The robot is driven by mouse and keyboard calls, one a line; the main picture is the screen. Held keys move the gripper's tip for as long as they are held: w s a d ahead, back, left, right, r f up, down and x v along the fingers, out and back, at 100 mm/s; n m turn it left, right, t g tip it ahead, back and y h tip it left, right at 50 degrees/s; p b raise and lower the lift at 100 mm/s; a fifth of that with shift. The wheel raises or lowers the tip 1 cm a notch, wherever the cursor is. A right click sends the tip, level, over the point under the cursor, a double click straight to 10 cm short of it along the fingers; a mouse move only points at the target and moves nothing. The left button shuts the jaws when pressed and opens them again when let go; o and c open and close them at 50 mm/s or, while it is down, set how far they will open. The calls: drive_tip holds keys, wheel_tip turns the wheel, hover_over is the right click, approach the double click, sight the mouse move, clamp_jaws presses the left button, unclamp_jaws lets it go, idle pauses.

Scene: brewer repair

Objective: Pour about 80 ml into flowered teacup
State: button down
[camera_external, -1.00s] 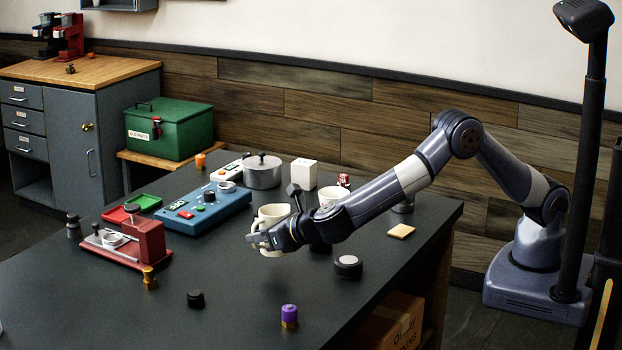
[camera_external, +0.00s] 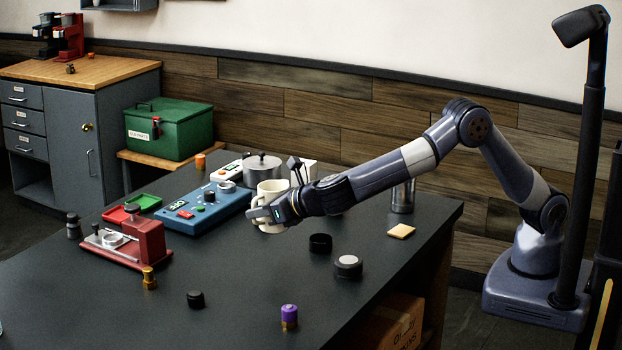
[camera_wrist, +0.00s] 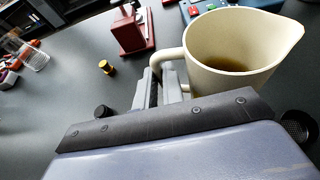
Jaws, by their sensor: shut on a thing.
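A cream jug (camera_external: 272,189) with a pouring lip is upright beside my gripper. In the wrist view the jug (camera_wrist: 235,80) holds some brown liquid low inside, and its lip points right. My gripper (camera_external: 262,214) is shut on the jug's handle; in the wrist view its fingers (camera_wrist: 160,88) are at the handle. The jug appears to be held above the table. No flowered teacup can be made out now; my forearm covers the place where a white cup stood earlier.
A black round piece (camera_external: 320,243), a grey-topped puck (camera_external: 348,266) and a glass container (camera_external: 403,198) are to the right. The table (camera_external: 240,310) has free room in front.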

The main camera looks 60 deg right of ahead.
drive_tip(key=s+d+f+n+y+b, duration=0.1)
drive_tip(key=d+f+y+b, duration=0.1)
drive_tip(key=d+b, duration=0.2)
drive_tip(key=s+d+f+n+g+y+b, duration=0.1)
drive_tip(key=d+b, duration=0.3)
drive_tip(key=d, duration=0.5)
drive_tip(key=s+d+f+n+y+b, duration=0.2)
drive_tip(key=d+f+n+b, duration=0.1)
drive_tip(key=d+b, duration=0.2)
drive_tip(key=shift+d+f+y, duration=0.15)
drive_tip(key=shift+d+y, duration=0.05)
drive_tip(key=shift+d, duration=0.3)
drive_tip(key=shift+d+f+y, duration=0.15)
drive_tip(key=shift+d+y, duration=0.05)
drive_tip(key=shift+d, duration=0.25)
drive_tip(key=shift+s+d+f+n+g+y, duration=0.1)
drive_tip(key=shift+s+d+n+g+y, duration=0.2)
drive_tip(key=shift+d, duration=0.05)
drive_tip(key=shift+d, duration=0.1)
drive_tip(key=shift+w+d+m+y+b, duration=0.2)
drive_tip(key=shift+d+m+y+b, duration=0.15)
drive_tip(key=shift+d+m, duration=0.4)
drive_tip(key=w+d+r+m+y+p, duration=0.2)
drive_tip(key=d+r+m+y+p, duration=0.2)
drive_tip(key=p, duration=0.4)
drive_tip(key=shift+d+r+m+p, duration=0.3)
drive_tip(key=shift+d+r+m, duration=0.25)
drive_tip(key=shift+d+m, duration=0.5)
